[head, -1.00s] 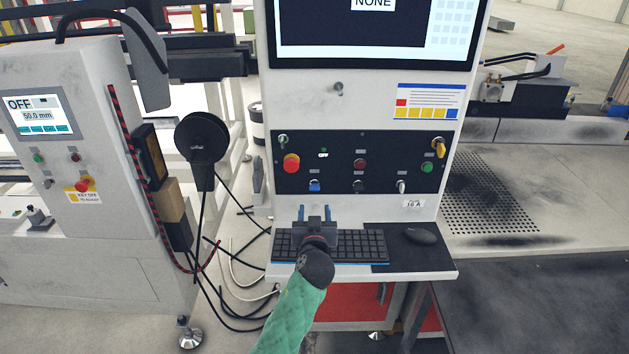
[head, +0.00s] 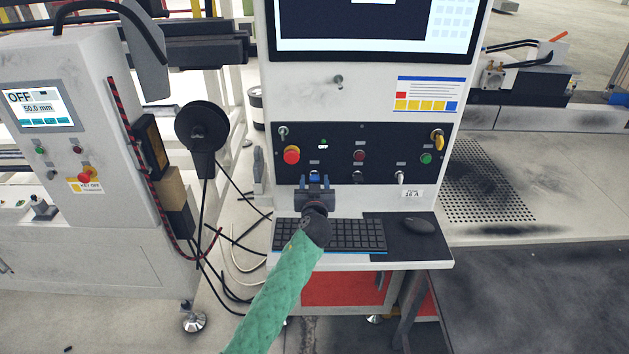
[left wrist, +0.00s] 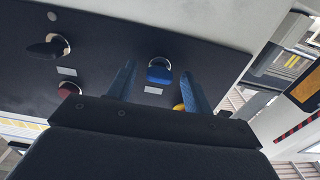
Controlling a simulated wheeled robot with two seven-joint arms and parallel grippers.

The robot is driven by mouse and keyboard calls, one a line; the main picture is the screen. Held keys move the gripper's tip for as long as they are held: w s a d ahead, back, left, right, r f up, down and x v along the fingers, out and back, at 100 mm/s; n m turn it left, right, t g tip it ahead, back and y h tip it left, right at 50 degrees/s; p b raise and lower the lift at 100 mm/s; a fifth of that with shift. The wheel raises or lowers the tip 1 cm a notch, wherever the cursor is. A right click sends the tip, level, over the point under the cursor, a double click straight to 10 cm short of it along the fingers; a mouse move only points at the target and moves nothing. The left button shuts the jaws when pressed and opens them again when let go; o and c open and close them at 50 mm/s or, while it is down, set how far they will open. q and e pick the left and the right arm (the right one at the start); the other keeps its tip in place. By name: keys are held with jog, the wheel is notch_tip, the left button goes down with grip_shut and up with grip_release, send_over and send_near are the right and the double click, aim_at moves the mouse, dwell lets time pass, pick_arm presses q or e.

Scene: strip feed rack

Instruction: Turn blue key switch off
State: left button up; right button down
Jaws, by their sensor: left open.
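The blue key switch (left wrist: 159,73) sits low on the black control panel (head: 386,153). In the left wrist view it lies between my blue fingertips, with no contact that I can make out. In the head view my left gripper (head: 314,182) is open just in front of the blue switch, which its fingers largely hide. The gripper also shows in the left wrist view (left wrist: 160,90). My right gripper is not in view.
Near the blue switch are a red emergency button (head: 291,155), a dark red button (head: 359,155), a silver-coloured switch (head: 400,177) and a yellow switch (head: 437,140). The keyboard (head: 345,235) and mouse (head: 419,225) lie on the shelf below my gripper.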

pick_arm(q)
jog(key=shift+f, duration=0.1)
jog(key=shift+c, duration=0.2)
jog(key=c, duration=0.9)
jog(key=shift+c, duration=0.2)
